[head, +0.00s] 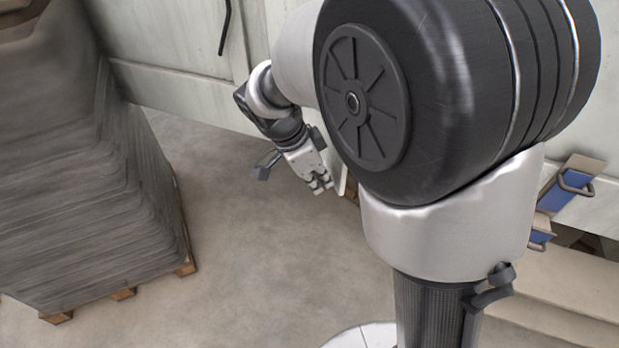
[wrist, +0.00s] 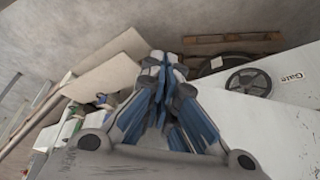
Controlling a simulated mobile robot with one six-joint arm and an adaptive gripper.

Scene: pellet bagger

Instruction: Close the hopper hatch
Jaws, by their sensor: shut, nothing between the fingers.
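My gripper (head: 320,185) hangs in the open space left of my big shoulder joint in the head view, pointing down over the floor. In the wrist view its fingers (wrist: 165,65) are together with nothing between them. I cannot make out the hopper hatch for certain in either view. A pale panel with a black bar handle (head: 225,27) stands behind my arm at the top of the head view. A white machine surface (wrist: 255,115) lies to the right of the fingers in the wrist view. It carries a dark handwheel (wrist: 249,81) and a label reading "Gate" (wrist: 291,77).
A tall stack of grey sheets or bags (head: 85,190) on a wooden pallet (head: 123,294) fills the left. Blue-fronted parts with dark handles (head: 566,197) sit at the right. Bare floor (head: 235,265) lies between the stack and my base. A wooden pallet (wrist: 205,43) shows beyond the fingers.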

